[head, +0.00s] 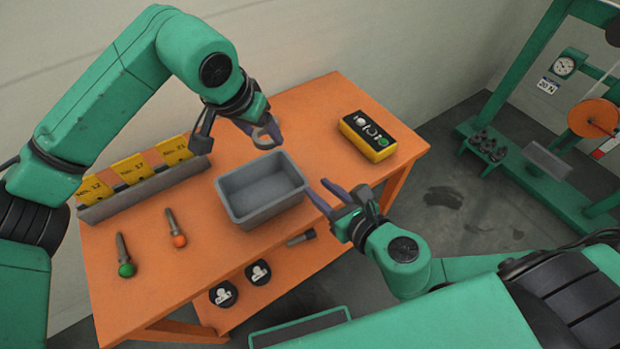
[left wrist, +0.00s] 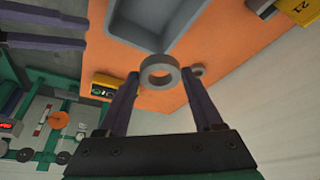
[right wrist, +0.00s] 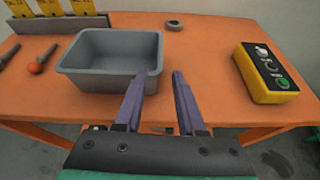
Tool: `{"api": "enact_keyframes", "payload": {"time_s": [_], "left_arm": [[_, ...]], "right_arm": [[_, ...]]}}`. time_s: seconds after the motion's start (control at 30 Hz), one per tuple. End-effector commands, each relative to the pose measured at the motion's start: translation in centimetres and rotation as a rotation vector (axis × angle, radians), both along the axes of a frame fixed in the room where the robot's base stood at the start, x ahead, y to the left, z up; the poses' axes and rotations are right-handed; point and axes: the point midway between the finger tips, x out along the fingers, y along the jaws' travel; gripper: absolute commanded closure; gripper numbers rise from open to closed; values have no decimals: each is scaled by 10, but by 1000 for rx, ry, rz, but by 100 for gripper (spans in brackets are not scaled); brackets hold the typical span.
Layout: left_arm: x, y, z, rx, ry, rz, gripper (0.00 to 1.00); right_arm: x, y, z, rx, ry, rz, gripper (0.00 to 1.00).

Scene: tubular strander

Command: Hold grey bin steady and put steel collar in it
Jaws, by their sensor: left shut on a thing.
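The grey bin (head: 243,212) stands upright and empty on the orange table, and it also shows in the right wrist view (right wrist: 105,80). My left gripper (head: 264,133) is above the table behind the bin. It is shut on a steel collar (left wrist: 160,84), a thick grey ring between its fingertips in the left wrist view. A second grey ring (right wrist: 174,25) lies on the table behind the bin. My right gripper (head: 322,191) is open at the bin's right side, its fingertips close to the rim's corner. I cannot tell whether a finger touches the bin.
A yellow and black button box (head: 368,136) sits at the table's back right. A rack with yellow numbered plates (head: 130,168) stands on the left. Two bolt-like pins, green-tipped (head: 125,268) and orange-tipped (head: 178,240), lie in front of it. Green machinery (head: 520,165) stands beyond the table.

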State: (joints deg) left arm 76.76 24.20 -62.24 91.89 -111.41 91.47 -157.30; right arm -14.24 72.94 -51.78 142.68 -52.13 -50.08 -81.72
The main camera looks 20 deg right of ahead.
Motion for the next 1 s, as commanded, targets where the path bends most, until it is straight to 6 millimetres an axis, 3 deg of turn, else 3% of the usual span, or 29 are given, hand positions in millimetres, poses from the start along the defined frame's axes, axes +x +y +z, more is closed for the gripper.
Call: {"api": "enact_keyframes", "payload": {"time_s": [0.17, 0.5, 0.63, 0.87, 0.9, 1.0], "left_arm": [[0, 0, 1, -1, -1, 0, 100], [0, 0, 1, -1, -1, 0, 100], [0, 0, 1, -1, -1, 0, 100], [0, 0, 1, -1, -1, 0, 100], [0, 0, 1, -1, -1, 0, 100], [0, 0, 1, -1, -1, 0, 100]], "right_arm": [[20, 7, -5, 2, -4, 3, 61], [86, 29, -36, 3, 4, 1, 61], [96, 33, -41, 3, 6, 3, 61], [98, 33, -43, 2, 7, 3, 61], [98, 33, -43, 2, 7, 3, 65], [98, 33, -43, 2, 7, 3, 100]]}}
